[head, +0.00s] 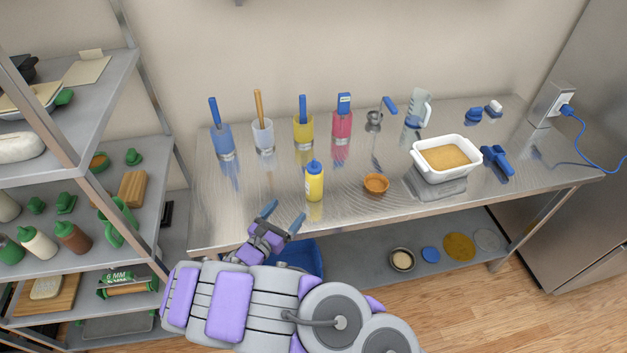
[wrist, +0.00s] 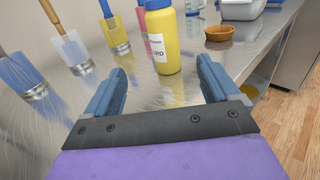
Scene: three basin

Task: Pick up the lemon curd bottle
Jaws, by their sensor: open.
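The lemon curd bottle is a yellow squeeze bottle (head: 314,184) with a blue cap and a white label, standing upright near the front edge of the metal table. In the wrist view the yellow bottle (wrist: 164,42) stands ahead of my gripper, its top cut off by the frame. My gripper (head: 283,214) is open, with blue fingers, to the left and front of the bottle in the head view. In the wrist view my gripper (wrist: 163,80) has its two fingers apart with nothing between them. The bottle is beyond the fingertips, roughly in line with the gap.
The steel table (head: 240,215) holds several colored containers with tools at the back. A small orange-brown bowl (head: 376,185) stands right of the bottle, and a white basin (head: 447,170) is farther right. A stocked shelf rack (head: 90,185) stands at left.

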